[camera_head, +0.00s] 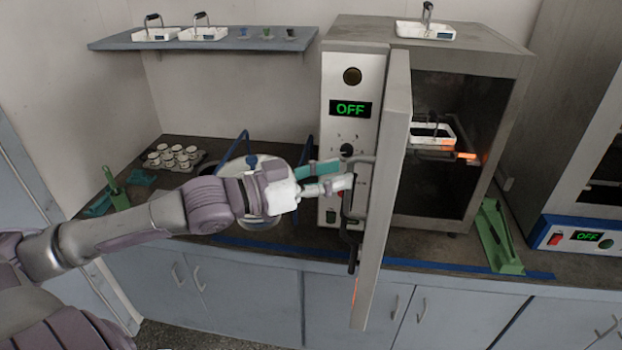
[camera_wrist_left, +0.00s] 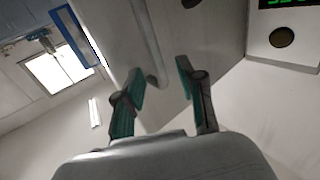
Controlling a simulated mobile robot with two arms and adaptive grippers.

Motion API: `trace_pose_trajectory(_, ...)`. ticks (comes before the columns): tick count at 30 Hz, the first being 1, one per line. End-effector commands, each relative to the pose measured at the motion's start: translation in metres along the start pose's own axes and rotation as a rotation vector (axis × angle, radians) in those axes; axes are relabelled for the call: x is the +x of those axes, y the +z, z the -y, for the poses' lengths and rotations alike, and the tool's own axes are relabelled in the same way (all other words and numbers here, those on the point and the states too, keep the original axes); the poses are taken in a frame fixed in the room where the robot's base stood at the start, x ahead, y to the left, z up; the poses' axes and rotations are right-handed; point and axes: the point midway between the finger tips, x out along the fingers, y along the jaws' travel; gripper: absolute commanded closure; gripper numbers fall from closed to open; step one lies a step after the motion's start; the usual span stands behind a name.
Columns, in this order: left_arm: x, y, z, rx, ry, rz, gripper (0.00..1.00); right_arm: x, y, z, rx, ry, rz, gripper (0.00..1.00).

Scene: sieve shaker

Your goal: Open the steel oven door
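The steel oven (camera_head: 465,60) stands on the counter at right of centre, its display reading OFF. Its door (camera_head: 388,190) is swung wide open towards me, showing the dark inside with a white tray (camera_head: 433,132) on a rack. The dark bar handle (camera_head: 351,240) is on the door's left-hand face. My left gripper (camera_head: 340,175) is at the handle's upper part, its teal fingers apart. In the left wrist view the open fingers (camera_wrist_left: 160,80) face the door, with the handle bar (camera_wrist_left: 148,45) ahead between them; contact cannot be told. My right gripper is not in view.
A shelf (camera_head: 215,41) with white trays hangs at the back left. A rack of small cups (camera_head: 172,158) and a green tool (camera_head: 116,188) lie on the left counter. Another green device (camera_head: 498,238) stands right of the oven. A second appliance (camera_head: 575,238) is far right.

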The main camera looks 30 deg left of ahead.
Motion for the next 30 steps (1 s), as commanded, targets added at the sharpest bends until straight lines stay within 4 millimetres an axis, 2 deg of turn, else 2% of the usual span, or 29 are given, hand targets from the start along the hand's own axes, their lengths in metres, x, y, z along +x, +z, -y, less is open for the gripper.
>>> trace_pose_trajectory(18,-0.034,0.002,0.0,-0.002,0.0,0.004,0.61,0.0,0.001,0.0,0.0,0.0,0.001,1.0)
trace_pose_trajectory(30,-0.041,0.0,-0.001,0.002,0.004,0.002,0.61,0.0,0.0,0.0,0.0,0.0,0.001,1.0)
